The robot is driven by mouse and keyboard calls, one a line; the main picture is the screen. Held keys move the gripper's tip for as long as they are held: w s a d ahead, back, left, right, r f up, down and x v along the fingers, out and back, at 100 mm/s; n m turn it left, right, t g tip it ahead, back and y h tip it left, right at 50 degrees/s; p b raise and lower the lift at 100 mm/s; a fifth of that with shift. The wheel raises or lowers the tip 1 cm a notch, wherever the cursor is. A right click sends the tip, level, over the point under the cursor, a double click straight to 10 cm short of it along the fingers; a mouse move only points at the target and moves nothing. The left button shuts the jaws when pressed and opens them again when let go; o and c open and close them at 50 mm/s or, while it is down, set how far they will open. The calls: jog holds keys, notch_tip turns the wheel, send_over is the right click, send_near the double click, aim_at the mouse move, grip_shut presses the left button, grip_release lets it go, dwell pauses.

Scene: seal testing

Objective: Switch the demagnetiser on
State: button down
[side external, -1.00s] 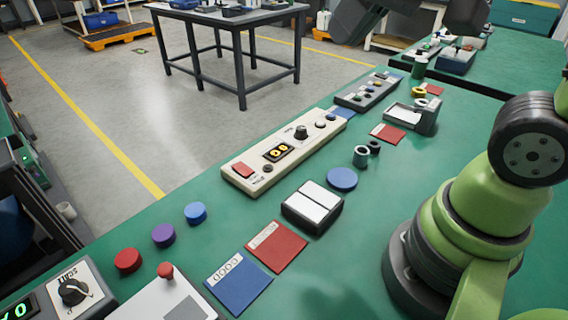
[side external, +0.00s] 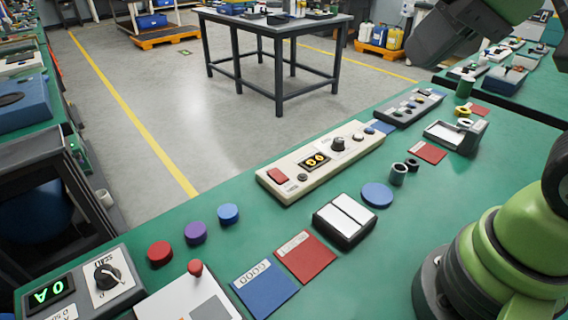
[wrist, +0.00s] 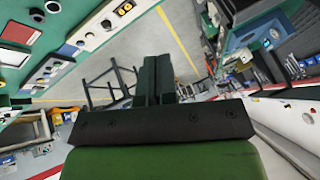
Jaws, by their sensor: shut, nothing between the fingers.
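No readable label tells me which unit is the demagnetiser. A long cream unit (side external: 322,160) on the green bench has a red rocker switch (side external: 278,175), a lit yellow display, a black knob (side external: 338,144) and small buttons. At the lower left, a grey unit (side external: 85,290) has a green display showing "0A" and a black dial (side external: 107,277). A grey box with several buttons (side external: 410,108) sits beyond the cream unit. My gripper (side external: 425,60) is high above the bench's far end, touching nothing. In the wrist view its fingers (wrist: 157,78) are together and empty.
Red, purple and blue discs (side external: 196,232), a red-knobbed white box (side external: 190,300), a blue and a red card (side external: 305,256), and a white-topped black block (side external: 345,222) lie on the bench. A grey tray (side external: 455,135) stands farther right. The air around my gripper looks clear.

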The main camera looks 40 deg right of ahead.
jog(key=w+f+n+g, duration=0.2)
jog(key=w+g, duration=0.1)
jog(key=w, duration=0.9)
jog(key=n+g+h, duration=0.2)
send_over(273, 170)
jog(key=s, duration=0.2)
notch_tip(273, 170, down, 13)
jog(key=f, duration=0.4)
jog(key=w+f, duration=0.1)
jog(key=f, duration=0.8)
jog(key=shift+w+f, duration=0.4)
jog(key=shift+f, duration=0.1)
